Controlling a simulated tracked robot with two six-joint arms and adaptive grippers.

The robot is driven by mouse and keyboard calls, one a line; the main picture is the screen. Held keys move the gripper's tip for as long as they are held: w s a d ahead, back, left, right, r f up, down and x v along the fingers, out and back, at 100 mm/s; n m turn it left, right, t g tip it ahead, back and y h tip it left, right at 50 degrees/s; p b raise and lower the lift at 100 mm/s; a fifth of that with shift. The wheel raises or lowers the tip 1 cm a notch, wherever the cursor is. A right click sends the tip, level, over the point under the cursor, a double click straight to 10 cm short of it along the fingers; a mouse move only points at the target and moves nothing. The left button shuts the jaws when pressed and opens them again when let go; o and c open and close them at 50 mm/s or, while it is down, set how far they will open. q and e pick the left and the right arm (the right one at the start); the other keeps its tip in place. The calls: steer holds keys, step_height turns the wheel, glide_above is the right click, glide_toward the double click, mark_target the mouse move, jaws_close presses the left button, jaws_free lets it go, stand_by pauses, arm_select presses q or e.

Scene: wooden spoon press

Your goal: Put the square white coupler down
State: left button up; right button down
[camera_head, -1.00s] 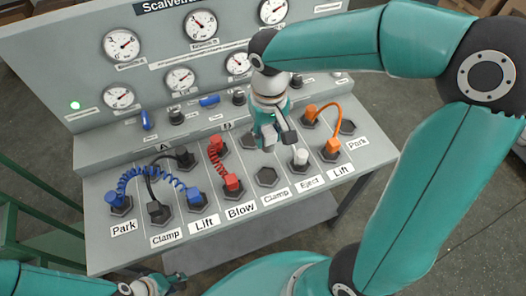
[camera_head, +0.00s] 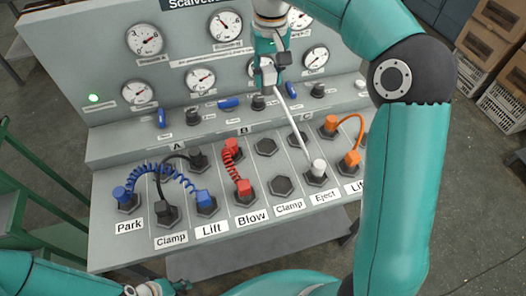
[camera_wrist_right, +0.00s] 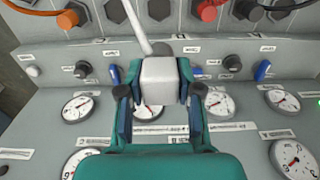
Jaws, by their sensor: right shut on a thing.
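The square white coupler (camera_wrist_right: 160,82) is a pale block between the fingers of my right gripper (camera_wrist_right: 160,90) in the right wrist view. In the head view my right gripper (camera_head: 266,76) is shut on it, raised in front of the gauge panel; the coupler is mostly hidden there. A white cable (camera_head: 296,118) runs straight from it down to a round white plug (camera_head: 318,167) in the Eject column. My left gripper (camera_head: 168,288) is at the bottom left edge, away from the console, and its fingers are too unclear to judge.
Empty hexagonal sockets show in the lower Clamp position (camera_head: 281,185) and above it (camera_head: 265,147). Blue (camera_head: 205,198), red (camera_head: 243,187) and orange (camera_head: 352,158) plugs with cables occupy other sockets. Gauges, knobs and blue levers (camera_head: 229,104) line the panel behind.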

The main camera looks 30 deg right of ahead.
steer(key=f, duration=2.2)
steer(key=shift+w+f, duration=0.25)
steer(key=shift+f+b, duration=0.15)
steer(key=shift+b, duration=0.2)
steer(key=c, duration=0.8)
jaws_free()
step_height(320, 180, up, 12)
steer(key=shift+r, duration=0.15)
